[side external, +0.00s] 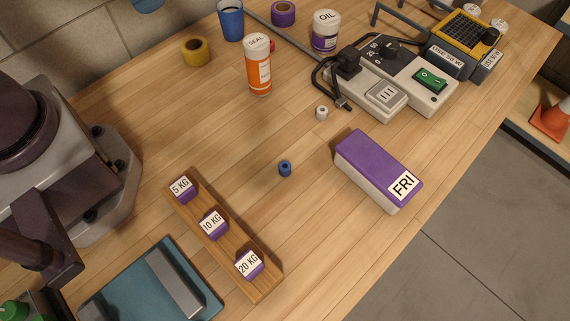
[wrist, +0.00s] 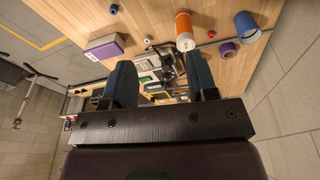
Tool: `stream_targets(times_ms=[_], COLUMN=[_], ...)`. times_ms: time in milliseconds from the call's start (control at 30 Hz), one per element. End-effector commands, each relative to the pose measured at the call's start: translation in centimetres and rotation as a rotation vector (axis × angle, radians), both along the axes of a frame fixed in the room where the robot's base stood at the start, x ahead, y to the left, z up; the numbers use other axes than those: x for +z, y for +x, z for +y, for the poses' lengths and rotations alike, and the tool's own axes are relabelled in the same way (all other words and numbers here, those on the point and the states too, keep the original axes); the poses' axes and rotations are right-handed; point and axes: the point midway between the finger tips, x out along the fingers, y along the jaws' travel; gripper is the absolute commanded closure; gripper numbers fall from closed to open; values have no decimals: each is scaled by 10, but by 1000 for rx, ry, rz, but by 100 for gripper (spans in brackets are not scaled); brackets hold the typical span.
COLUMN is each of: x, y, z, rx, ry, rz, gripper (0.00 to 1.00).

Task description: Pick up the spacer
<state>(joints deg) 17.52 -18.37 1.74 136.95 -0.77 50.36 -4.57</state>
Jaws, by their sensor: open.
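Two small ring-like pieces lie on the wooden bench, and I cannot tell which is the spacer. A blue one (side external: 285,168) stands on bare wood between the weight rack and the FRI box; it also shows in the wrist view (wrist: 114,9). A white one (side external: 321,112) with a dark hole stands near the front of the power unit; it also shows in the wrist view (wrist: 147,39). My gripper (wrist: 161,62) is open and empty in the wrist view, with its two dark fingers wide apart, away from both pieces. It is not identifiable in the side view.
A purple-topped FRI box (side external: 376,171) stands right of the blue piece. A wooden rack (side external: 190,207) with three labelled weights lies left. Behind are an orange SEAL tube (side external: 258,70), yellow tape (side external: 195,52), a blue cup (side external: 231,22) and a corded power unit (side external: 370,92).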

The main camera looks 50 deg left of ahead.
Motion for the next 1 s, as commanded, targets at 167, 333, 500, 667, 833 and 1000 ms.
stream_targets(times_ms=[167, 333, 500, 667, 833, 1000], x=[-45, -98, -155, -169, -165, -177], y=[23, 36, 45, 65, 72, 72], z=[-54, -105, -151, -169, -175, -175], rx=[115, 363, 759, 1144, 1375, 1435], ry=[14, 54, 79, 3, -64, -68], rz=[151, 238, 249, 212, 200, 200], gripper=[47, 47, 47, 47, 47, 47])
